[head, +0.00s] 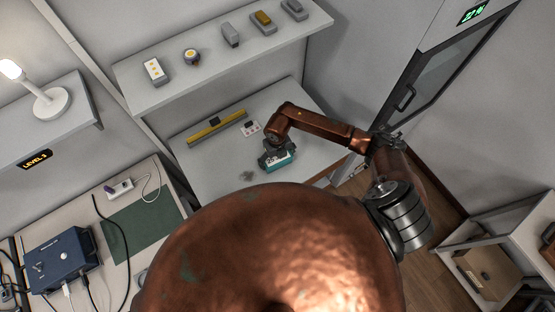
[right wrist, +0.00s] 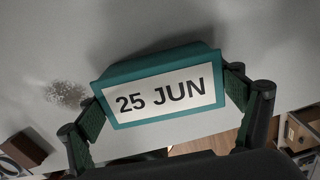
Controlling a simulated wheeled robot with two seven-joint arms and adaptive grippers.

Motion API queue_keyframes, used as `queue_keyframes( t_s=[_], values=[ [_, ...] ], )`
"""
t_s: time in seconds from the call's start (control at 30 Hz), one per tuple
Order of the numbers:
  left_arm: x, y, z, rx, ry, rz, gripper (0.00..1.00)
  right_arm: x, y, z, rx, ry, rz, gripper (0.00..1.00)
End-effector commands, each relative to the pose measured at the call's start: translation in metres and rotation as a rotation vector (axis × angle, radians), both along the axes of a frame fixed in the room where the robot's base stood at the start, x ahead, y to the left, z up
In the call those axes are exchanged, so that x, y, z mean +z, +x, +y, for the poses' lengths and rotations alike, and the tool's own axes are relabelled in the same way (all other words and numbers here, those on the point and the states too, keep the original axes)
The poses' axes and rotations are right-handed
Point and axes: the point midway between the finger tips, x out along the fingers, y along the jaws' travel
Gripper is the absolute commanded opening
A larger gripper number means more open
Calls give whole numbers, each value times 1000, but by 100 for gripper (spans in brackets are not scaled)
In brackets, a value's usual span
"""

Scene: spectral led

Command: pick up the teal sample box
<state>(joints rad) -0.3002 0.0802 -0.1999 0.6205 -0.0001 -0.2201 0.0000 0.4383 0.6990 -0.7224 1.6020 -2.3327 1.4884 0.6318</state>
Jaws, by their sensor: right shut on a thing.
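The teal sample box (head: 281,164) is at the table (head: 215,179) below the wall shelf. In the right wrist view the teal sample box (right wrist: 155,69) has a white label reading "25 JUN" facing the camera. My right gripper (head: 277,157) reaches it from above. In the right wrist view the ribbed fingers of my right gripper (right wrist: 163,101) press on the box's left and right ends. I cannot tell whether the box's underside touches the table. My left gripper is not in view.
A yellow bar tool (head: 217,127) and a small white card (head: 250,128) lie behind the box. A shelf (head: 205,73) with several small devices overhangs the table's back. A dark speckled patch (head: 247,175) is left of the box. A blue box (head: 62,257) with cables stands on the left bench.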

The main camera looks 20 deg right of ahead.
Motion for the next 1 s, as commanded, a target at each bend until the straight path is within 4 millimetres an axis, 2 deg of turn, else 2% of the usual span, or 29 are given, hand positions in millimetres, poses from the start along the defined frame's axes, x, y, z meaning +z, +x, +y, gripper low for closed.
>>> queue_keyframes(
  t_s=[0.1,0.37,0.57,0.7,1.0],
  values=[
    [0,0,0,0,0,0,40,0,0,0,0,-1,0,54],
    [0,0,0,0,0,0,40,1,1,0,0,0,-1,54],
    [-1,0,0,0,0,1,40,14,2,0,1,1,-4,54],
    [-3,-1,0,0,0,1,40,35,-1,1,3,0,-4,54],
    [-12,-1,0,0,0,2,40,94,-54,22,7,1,-3,54]
  ],
)
